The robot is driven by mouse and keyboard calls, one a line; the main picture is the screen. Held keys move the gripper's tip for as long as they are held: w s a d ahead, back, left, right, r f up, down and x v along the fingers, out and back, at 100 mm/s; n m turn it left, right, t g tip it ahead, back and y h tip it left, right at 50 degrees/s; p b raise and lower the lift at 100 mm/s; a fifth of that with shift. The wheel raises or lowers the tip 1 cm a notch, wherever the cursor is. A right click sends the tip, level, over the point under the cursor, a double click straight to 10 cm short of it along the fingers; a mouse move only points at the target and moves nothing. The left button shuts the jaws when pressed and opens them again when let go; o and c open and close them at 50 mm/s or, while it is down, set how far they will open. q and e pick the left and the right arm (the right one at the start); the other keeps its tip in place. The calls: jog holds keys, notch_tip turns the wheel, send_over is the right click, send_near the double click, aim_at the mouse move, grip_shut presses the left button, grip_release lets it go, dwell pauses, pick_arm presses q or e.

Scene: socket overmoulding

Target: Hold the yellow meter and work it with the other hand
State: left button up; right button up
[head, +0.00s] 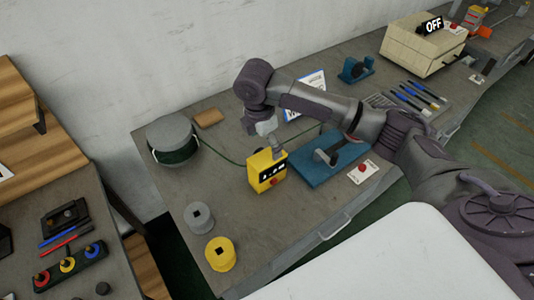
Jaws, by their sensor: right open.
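The yellow meter (258,180) stands upright on the grey workbench, with a dark display band and a red knob on its front. My right arm reaches in from the right and bends down over it. My right gripper (276,152) points down at the meter's top right edge and is open. From this angle I cannot tell whether its fingers touch the meter. My left gripper is not in view.
A blue plate with a dark handle (310,172) lies right of the meter. A cable spool (172,133) stands to the left, with a grey spool (199,217) and a yellow spool (220,253) in front. A beige box (415,48) stands at the back right.

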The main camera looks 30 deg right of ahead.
aim_at(268, 157)
jog(key=f, duration=0.4)
jog(key=shift+w+d, duration=0.25)
jog(key=shift+d, duration=0.05)
jog(key=f, duration=0.1)
jog(key=f+p, duration=0.1)
jog(key=f, duration=0.1)
jog(key=shift+d+f, duration=0.2)
jog(key=shift+f, duration=0.8)
jog(key=shift+c, duration=0.4)
jog(key=c, duration=1.3)
jog(key=o, duration=0.6)
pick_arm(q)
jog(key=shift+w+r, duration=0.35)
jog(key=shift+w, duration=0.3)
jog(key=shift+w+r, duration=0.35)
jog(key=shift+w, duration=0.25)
pick_arm(e)
jog(key=c, duration=0.4)
